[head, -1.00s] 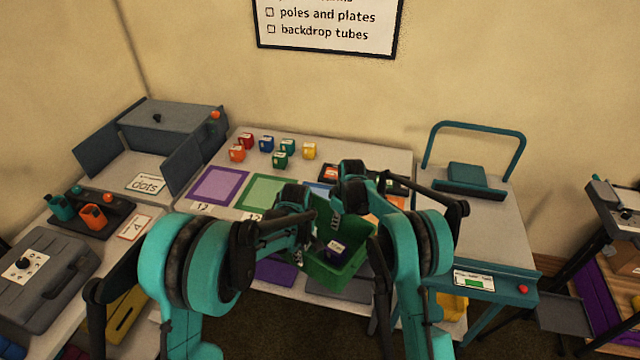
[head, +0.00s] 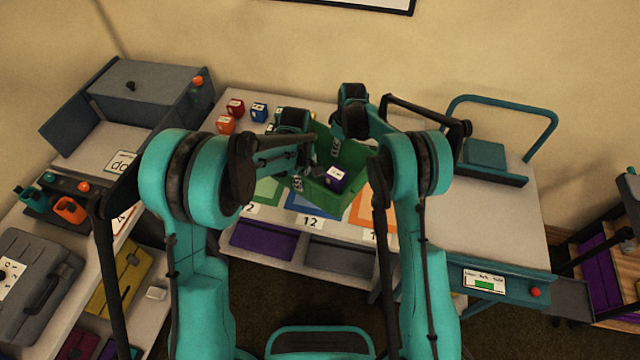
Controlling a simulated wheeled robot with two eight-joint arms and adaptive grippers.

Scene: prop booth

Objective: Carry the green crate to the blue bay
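The green crate (head: 314,194) is in the middle of the head view, over the front half of the table, with a purple cube (head: 337,179) inside. My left gripper (head: 298,182) is at the crate's left wall and appears shut on it. My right gripper (head: 354,128) is at the crate's far right side; its fingertips are largely hidden, but the crate moves with both arms. The blue bay (head: 302,204) is a blue mat marked 12, partly covered by the crate in this view. I cannot tell how high the crate is above it.
A green mat (head: 267,190) lies left of the blue one and an orange mat (head: 361,212) right. Red (head: 235,107), blue (head: 259,112) and orange (head: 226,124) cubes stand at the back left. A teal-handled cart (head: 500,225) stands right; a grey box (head: 150,90) stands left.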

